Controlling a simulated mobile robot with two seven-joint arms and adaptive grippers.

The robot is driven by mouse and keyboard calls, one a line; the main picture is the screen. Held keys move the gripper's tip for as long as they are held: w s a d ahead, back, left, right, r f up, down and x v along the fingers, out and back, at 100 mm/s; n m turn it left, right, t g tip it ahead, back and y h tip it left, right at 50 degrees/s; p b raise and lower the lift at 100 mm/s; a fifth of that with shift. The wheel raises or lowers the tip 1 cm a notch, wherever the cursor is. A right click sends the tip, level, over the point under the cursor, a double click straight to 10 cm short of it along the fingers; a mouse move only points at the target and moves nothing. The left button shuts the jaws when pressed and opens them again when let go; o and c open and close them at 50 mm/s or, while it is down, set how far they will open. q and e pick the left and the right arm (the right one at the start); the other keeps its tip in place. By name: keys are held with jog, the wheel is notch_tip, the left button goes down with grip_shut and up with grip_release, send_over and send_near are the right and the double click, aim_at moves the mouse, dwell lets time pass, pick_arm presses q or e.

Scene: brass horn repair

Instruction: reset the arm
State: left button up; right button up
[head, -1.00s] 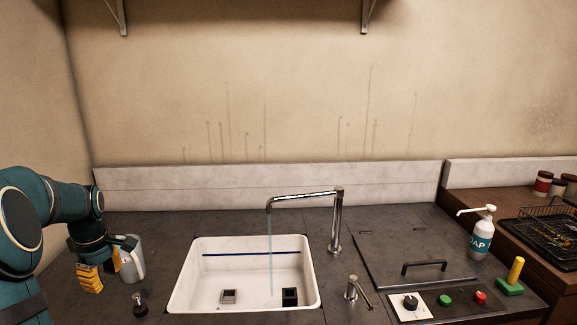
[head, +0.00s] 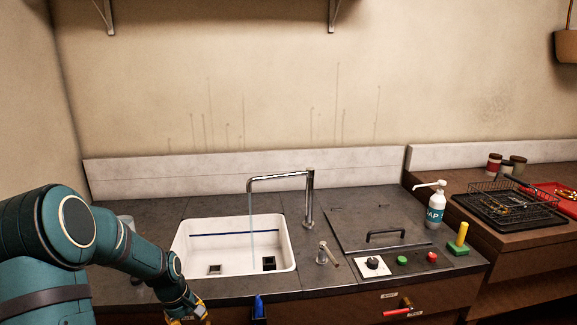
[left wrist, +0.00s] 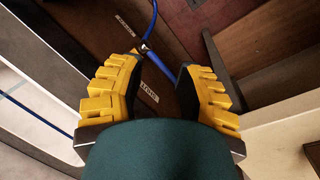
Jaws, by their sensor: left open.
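My left arm comes in from the left in the head view and bends down toward the counter's front edge. My left gripper (head: 188,315) is at the bottom of that view, mostly cut off by the frame edge, in front of and below the sink. In the left wrist view its yellow fingers (left wrist: 160,95) are spread wide apart, with nothing held between them. A blue hose or handle (left wrist: 160,66) lies beyond the fingertips in that view. My right gripper is not in view.
A white sink (head: 182,243) sits in the dark counter, with water running from the tap (head: 310,195). A soap bottle (head: 435,208), a control panel (head: 388,264) and a wire rack (head: 500,207) stand to the right. A blue object (head: 259,306) is at the counter front.

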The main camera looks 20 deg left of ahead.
pick_arm(q)
jog(key=s+d+f+m+h, duration=0.1)
jog(key=d+f+m, duration=0.35)
jog(key=d, duration=0.75)
jog(key=d+f+m+h, duration=0.1)
jog(key=d+f+m, duration=0.35)
jog(key=d, duration=0.85)
jog(key=s+d+f+m, duration=0.3)
jog(key=s+d, duration=0.5)
jog(key=d, duration=0.3)
jog(key=shift+s+d+f+m+h, duration=0.3)
jog(key=shift+d+f+h, duration=0.1)
jog(key=shift+f, duration=0.4)
jog(key=shift+w+a, duration=0.1)
